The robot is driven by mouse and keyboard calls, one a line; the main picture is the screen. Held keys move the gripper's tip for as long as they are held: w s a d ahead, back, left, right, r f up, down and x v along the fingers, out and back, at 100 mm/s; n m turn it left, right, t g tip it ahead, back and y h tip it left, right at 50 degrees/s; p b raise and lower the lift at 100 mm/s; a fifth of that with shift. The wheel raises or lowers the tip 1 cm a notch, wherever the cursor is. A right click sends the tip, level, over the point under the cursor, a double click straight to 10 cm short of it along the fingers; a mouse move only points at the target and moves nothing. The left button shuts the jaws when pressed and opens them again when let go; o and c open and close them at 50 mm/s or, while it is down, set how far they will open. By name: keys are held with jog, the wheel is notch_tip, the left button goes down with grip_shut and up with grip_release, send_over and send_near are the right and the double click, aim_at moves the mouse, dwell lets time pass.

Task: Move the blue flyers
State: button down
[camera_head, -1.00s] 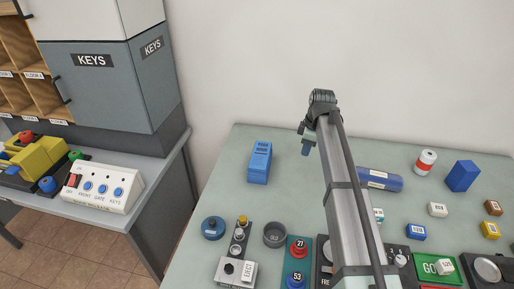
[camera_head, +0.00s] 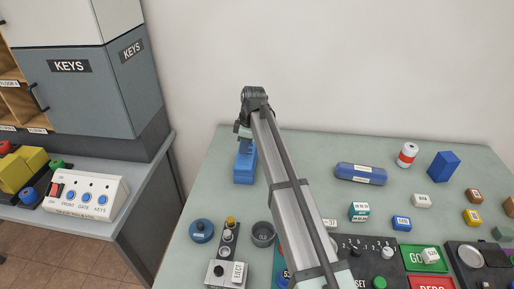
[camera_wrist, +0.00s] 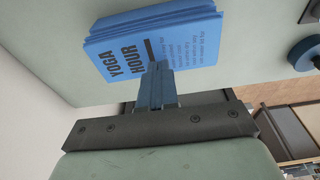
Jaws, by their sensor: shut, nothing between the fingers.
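The blue flyers (camera_head: 244,168) lie as a neat stack at the left of the pale green table, partly behind my arm's end in the head view. In the wrist view the stack (camera_wrist: 150,38) fills the upper middle, with "YOGA HOUR" printed on its top sheet. My gripper (camera_wrist: 153,68) is shut and empty. Its fingertips overlap the near edge of the stack in the wrist view; I cannot tell whether they touch it. In the head view my gripper (camera_head: 243,148) is over the far part of the stack, its tips hard to make out.
A round blue knob (camera_head: 201,230), a lever panel (camera_head: 226,258) and a grey cup (camera_head: 263,233) stand in front of the flyers. A blue roll (camera_head: 360,174), a red-and-white can (camera_head: 407,154) and a blue box (camera_head: 443,166) stand to the right. The far left table corner is bare.

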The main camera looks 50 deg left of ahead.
jog(key=shift+s+a, duration=0.5)
jog(key=shift+f, duration=0.8)
jog(key=w+d, duration=1.4)
jog(key=shift+w+d, duration=0.2)
jog(key=shift+d, duration=0.05)
